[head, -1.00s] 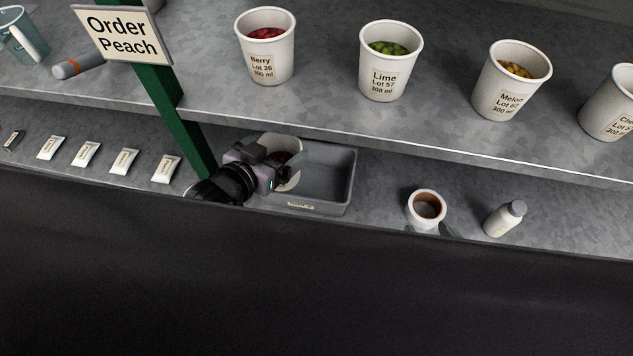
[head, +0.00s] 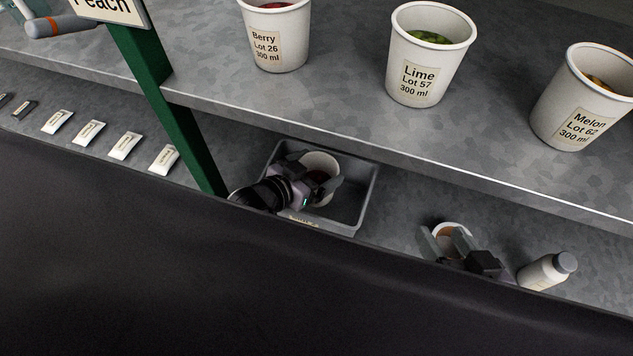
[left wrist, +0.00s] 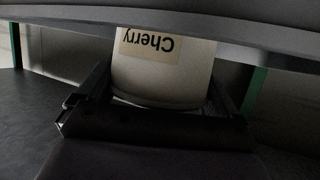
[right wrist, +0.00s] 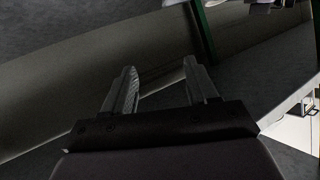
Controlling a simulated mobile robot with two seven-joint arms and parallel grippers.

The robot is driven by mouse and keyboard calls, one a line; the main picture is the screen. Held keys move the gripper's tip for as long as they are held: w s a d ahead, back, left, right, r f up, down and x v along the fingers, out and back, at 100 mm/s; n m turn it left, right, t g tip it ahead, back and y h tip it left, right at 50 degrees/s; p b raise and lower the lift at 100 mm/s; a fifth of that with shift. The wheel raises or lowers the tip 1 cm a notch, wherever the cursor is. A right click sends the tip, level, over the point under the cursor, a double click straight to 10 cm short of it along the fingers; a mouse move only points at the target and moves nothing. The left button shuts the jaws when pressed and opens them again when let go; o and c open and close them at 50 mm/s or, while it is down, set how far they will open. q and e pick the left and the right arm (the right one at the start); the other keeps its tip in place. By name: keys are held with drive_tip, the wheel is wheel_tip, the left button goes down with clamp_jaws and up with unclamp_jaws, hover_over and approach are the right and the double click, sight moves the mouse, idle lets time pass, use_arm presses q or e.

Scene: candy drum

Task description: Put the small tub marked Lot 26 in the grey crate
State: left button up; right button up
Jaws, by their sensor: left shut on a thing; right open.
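My left gripper (head: 318,182) is shut on a white tub (head: 318,160) with dark red contents, at the grey crate (head: 368,195) on the lower shelf. The tub appears within the crate's outline; I cannot tell whether it touches the floor. In the left wrist view the tub (left wrist: 162,75) has an upside-down label reading "Cherry"; its lot number is hidden. My right gripper (head: 452,243) is open, close in front of a small white tub (head: 450,229) with brownish contents, whose label is not visible. In the right wrist view the fingers (right wrist: 160,90) are apart and empty.
On the upper shelf stand larger 300 ml tubs: Berry Lot 26 (head: 272,40), Lime Lot 57 (head: 425,60) and Melon Lot 62 (head: 580,105). A green post (head: 165,100) stands left of the crate.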

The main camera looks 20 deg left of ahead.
sight(327, 172)
use_arm(q)
wheel_tip(327, 172, down, 4)
drive_tip(key=shift+r+b, duration=0.25)
drive_tip(key=shift+b, duration=0.65)
use_arm(e)
drive_tip(key=shift+w+a+f+y, duration=0.15)
drive_tip(key=shift+w+a+y, duration=0.1)
drive_tip(key=shift+a+y, duration=0.4)
drive_tip(key=shift+a, duration=0.1)
use_arm(q)
drive_tip(key=o, duration=1.3)
drive_tip(key=shift+f, duration=0.15)
drive_tip(key=shift+r, duration=0.25)
drive_tip(key=p+v, duration=0.5)
drive_tip(key=v, duration=0.7)
use_arm(e)
drive_tip(key=d+h, duration=0.1)
drive_tip(key=s+d, duration=0.1)
drive_tip(key=d+r+h, duration=0.1)
drive_tip(key=shift+s+d+n+h, duration=0.15)
drive_tip(key=shift+d+n+h, duration=0.15)
drive_tip(key=shift+d+h, duration=0.1)
